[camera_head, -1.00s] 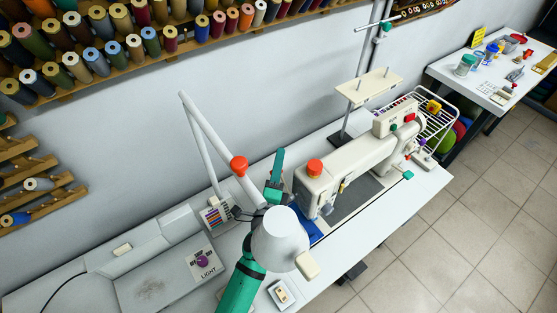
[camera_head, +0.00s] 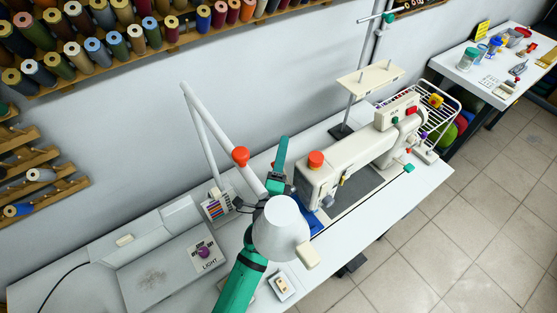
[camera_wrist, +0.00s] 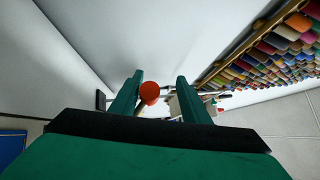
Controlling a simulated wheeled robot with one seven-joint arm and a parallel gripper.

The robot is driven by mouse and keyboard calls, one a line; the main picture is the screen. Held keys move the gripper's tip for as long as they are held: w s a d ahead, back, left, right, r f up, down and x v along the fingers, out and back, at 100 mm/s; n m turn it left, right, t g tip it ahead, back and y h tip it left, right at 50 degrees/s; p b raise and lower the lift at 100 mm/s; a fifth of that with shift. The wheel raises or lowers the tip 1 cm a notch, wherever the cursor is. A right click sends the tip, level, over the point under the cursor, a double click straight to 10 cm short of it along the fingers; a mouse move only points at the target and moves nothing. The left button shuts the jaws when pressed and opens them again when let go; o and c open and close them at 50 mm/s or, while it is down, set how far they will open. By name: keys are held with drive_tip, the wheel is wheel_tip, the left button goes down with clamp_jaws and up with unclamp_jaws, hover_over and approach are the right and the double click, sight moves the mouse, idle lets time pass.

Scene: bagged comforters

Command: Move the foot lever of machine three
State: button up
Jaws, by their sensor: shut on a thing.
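The white sewing machine (camera_head: 350,158) with an orange cap on its left end stands on the white table. My green gripper (camera_head: 281,158) is beside that left end, close behind a white lamp shade (camera_head: 280,232). In the wrist view, the two green fingers (camera_wrist: 160,98) stand apart. An orange-red round knob (camera_wrist: 149,92) shows between them, near the left finger, with pale parts beyond it. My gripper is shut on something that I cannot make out. The foot lever cannot be picked out; the lamp shade and the machine's head hide that area.
The lamp's jointed arm, with an orange knob (camera_head: 240,157), rises just left of my gripper. A spool stand (camera_head: 369,80) and a wire basket (camera_head: 437,107) are at the machine's far end. Spool racks line the wall. A second table (camera_head: 490,65) stands at the right.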

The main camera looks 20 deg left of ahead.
drive_tip(key=v, duration=1)
drive_tip(key=shift+s, duration=0.35)
idle(0.6)
drive_tip(key=s+d+f+n+g+h, duration=0.1)
drive_tip(key=s+d+f+n, duration=0.2)
drive_tip(key=s, duration=0.4)
drive_tip(key=s+d+f+n+g+h, duration=0.1)
drive_tip(key=s+d+f+n, duration=0.2)
drive_tip(key=s+d+n, duration=0.2)
drive_tip(key=s+d+f+n+g+h, duration=0.1)
drive_tip(key=s+d+f+n, duration=0.2)
drive_tip(key=s, duration=0.7)
drive_tip(key=shift+s+d+f+n+g, duration=0.1)
drive_tip(key=shift+s+d+n+g, duration=0.1)
drive_tip(key=shift+d+n, duration=0.25)
drive_tip(key=shift+s+d+f+n+g, duration=0.1)
drive_tip(key=shift+d+n+g, duration=0.15)
drive_tip(key=shift+n, duration=0.3)
drive_tip(key=s+d+n, duration=0.2)
drive_tip(key=s+n, duration=0.1)
drive_tip(key=s+d+r+n, duration=0.1)
drive_tip(key=s+n, duration=0.1)
drive_tip(key=shift+d, duration=0.1)
